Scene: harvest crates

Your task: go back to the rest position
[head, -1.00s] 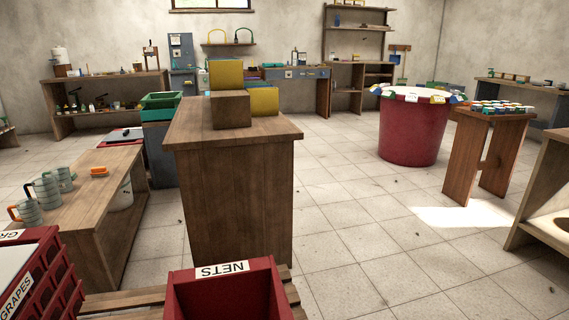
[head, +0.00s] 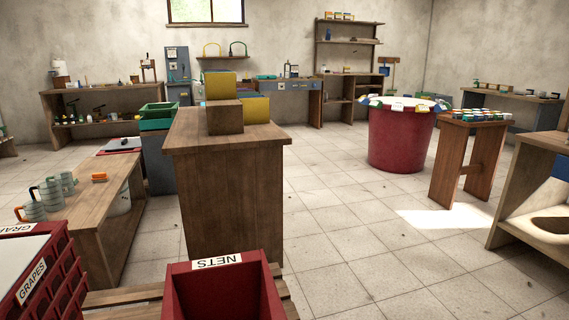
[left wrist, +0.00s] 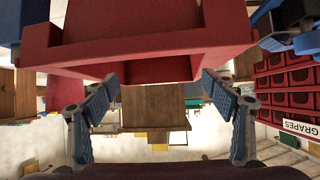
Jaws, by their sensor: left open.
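My left gripper (left wrist: 161,84) shows in the left wrist view. Its two blue-padded fingers are spread wide, with nothing between them. A red bin (left wrist: 140,50) is close to the fingertips at the top of that view; I cannot tell whether they touch it. In the head view, a red bin labelled NETS (head: 278,295) stands on wooden slats at the bottom centre, and its inside looks empty as far as I can see. Neither gripper shows in the head view.
A red GRAPES crate (head: 62,270) is at the lower left, beside a low bench (head: 95,215) with mugs. A tall wooden stand (head: 230,195) with boxes is straight ahead. A red tub (head: 400,140) and a stool (head: 465,165) stand right. The floor between is clear.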

